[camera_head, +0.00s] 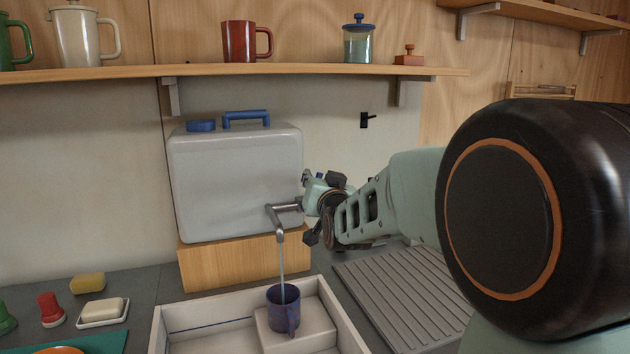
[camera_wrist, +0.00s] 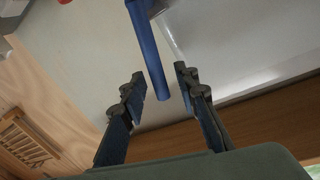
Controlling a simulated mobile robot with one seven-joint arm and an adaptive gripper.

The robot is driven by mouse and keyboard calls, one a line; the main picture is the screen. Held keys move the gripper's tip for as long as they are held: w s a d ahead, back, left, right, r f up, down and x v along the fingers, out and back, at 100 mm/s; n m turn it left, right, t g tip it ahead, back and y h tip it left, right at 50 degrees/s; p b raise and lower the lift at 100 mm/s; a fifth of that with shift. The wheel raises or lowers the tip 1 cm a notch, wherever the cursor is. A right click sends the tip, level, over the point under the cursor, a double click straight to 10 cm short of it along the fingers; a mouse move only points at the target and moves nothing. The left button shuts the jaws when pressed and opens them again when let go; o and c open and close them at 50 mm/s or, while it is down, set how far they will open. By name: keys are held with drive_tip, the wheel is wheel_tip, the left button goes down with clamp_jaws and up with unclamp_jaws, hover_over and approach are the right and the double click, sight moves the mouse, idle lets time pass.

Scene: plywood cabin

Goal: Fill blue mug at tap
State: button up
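The blue mug (camera_head: 284,314) stands upright on a white block in the sink, under the tap. The grey metal tap (camera_head: 280,214) sticks out of the right side of a pale water container (camera_head: 235,180). A thin stream of water (camera_head: 281,258) runs from its spout into the mug. The water level inside cannot be made out. My gripper (camera_head: 308,208) is beside the tap, right of the container. In the wrist view my gripper (camera_wrist: 161,84) is open, with a blue lever (camera_wrist: 149,55) reaching between its fingertips; gaps show on both sides.
The container stands on a wooden block (camera_head: 243,264). The white-walled sink (camera_head: 158,330) surrounds the mug's block (camera_head: 313,328). A ribbed drainboard (camera_head: 395,300) lies right of the sink, under my arm. Soap (camera_head: 103,310) and a sponge (camera_head: 88,283) lie left. A shelf (camera_head: 300,72) runs above.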

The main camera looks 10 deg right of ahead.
wheel_tip(320, 180, up, 10)
drive_tip(key=shift+r, duration=0.1)
idle(0.5)
idle(7.0)
